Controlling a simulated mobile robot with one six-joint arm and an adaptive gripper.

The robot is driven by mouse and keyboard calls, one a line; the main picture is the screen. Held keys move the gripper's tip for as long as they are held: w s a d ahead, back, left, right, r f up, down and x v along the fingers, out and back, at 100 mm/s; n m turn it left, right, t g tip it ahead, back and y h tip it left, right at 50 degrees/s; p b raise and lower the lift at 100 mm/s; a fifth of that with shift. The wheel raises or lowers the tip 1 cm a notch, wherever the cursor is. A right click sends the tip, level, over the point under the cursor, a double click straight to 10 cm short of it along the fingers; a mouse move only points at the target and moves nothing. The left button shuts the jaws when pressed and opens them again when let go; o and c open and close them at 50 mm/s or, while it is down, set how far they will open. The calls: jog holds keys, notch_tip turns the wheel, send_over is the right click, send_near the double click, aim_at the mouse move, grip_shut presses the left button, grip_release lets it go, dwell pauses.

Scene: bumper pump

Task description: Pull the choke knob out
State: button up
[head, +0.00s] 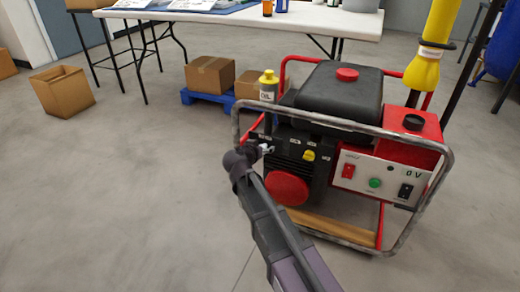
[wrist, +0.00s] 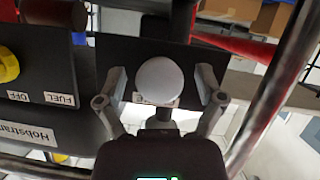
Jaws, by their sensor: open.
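The choke knob (wrist: 160,82) is a round pale grey knob in the wrist view, in front of a dark panel of the generator (head: 335,105). My gripper (wrist: 161,92) is open, with one finger on each side of the knob. Narrow gaps show between the knob and both fingers. In the head view my gripper (head: 264,149) is at the left front of the generator, where the knob is too small to tell from the fingers. The label behind the knob is mostly hidden.
A yellow fuel knob (wrist: 8,66) sits left of my gripper in the wrist view. The metal frame tube (head: 238,125) of the generator runs close to my arm. A yellow-capped oil bottle (head: 268,87) stands behind. Open floor (head: 150,190) lies to the left.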

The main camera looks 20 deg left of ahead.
grip_shut()
jog(key=shift+s, duration=1.65)
grip_release()
jog(key=shift+a, duration=0.1)
